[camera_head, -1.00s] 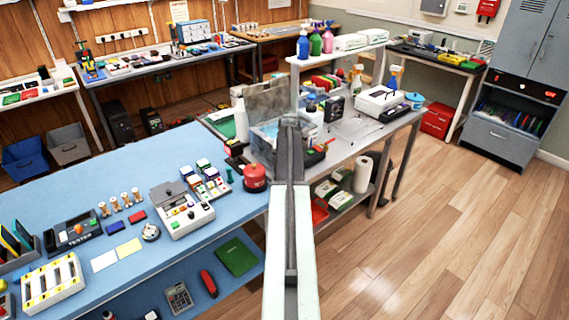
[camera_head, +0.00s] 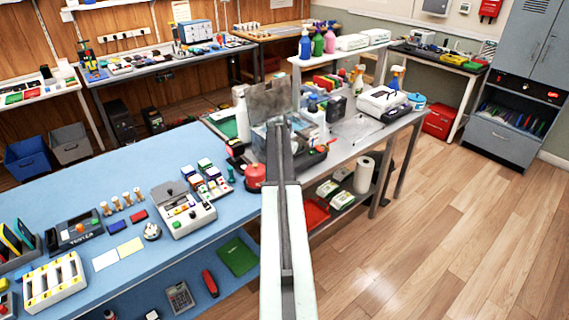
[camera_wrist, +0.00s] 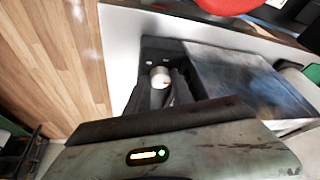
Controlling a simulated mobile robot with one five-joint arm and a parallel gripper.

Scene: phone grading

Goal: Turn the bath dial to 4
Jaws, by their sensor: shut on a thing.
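The bath (camera_head: 259,137) stands on the grey bench with its lid (camera_head: 269,100) raised. In the wrist view its basin (camera_wrist: 235,78) lies right of a dark panel that carries the pale, round dial (camera_wrist: 159,75). My gripper (camera_wrist: 158,88) is shut on the dial, with its dark fingers at either side of it. The dial's numbers and pointer are too small to read. In the head view my arm's end (camera_head: 277,124) is over the front of the bath, and the dial is hidden behind it.
A white bottle (camera_head: 242,119) stands left of the bath. A white device (camera_head: 383,101) is to the right. The wooden floor (camera_head: 440,240) at right is clear.

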